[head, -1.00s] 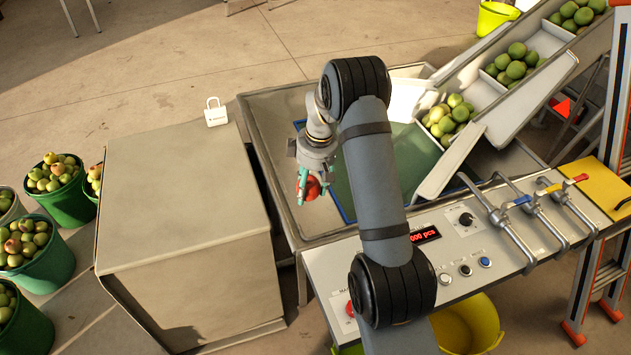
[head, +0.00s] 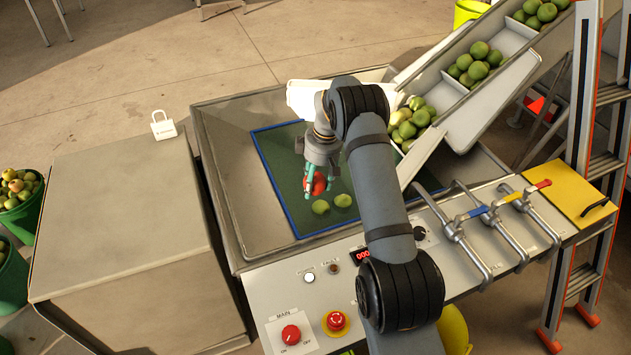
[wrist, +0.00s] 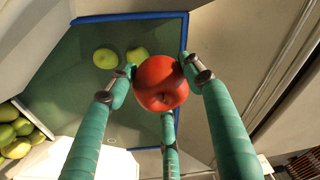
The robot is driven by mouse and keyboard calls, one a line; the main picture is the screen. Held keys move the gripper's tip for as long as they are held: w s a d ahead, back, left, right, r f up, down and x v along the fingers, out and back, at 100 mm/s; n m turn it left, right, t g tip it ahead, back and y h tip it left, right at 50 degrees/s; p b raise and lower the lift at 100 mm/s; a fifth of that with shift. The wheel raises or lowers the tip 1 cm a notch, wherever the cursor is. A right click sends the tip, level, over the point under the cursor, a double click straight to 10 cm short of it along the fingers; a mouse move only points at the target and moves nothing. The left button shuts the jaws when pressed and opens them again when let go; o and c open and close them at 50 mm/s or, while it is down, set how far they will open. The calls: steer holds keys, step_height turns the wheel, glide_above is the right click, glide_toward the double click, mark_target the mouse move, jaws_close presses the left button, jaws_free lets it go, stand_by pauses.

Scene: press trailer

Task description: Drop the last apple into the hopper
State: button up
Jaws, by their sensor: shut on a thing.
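A red apple (head: 319,184) is held between the teal fingers of my gripper (head: 313,188). In the wrist view the apple (wrist: 160,84) sits between the fingertips, which are shut on it. My gripper is above the hopper (head: 224,205), a wide metal basin, over its green floor panel (head: 279,160) with a blue border. Two green apples (head: 320,207) lie apart from the gripper on that panel; they also show in the wrist view (wrist: 105,58). My arm hides part of the hopper's right side.
A sloped conveyor (head: 512,42) with green apples ends at the hopper's right. A control panel (head: 260,308) with knobs and levers runs along the front. A grey cabinet (head: 120,220) with a white padlock (head: 163,127) stands left. A ladder (head: 590,170) stands right.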

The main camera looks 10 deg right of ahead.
mark_target(316, 190)
step_height(316, 190, down, 4)
steer(key=shift+r+b, duration=0.25)
steer(key=shift+b, duration=0.6)
steer(key=o, duration=1.3)
steer(key=shift+r, duration=0.1)
steer(key=r, duration=0.4)
steer(key=d+r, duration=0.1)
steer(key=r, duration=0.3)
steer(key=s+r, duration=0.1)
steer(key=r, duration=0.2)
steer(key=shift+d+r, duration=0.25)
steer(key=shift+r, duration=0.15)
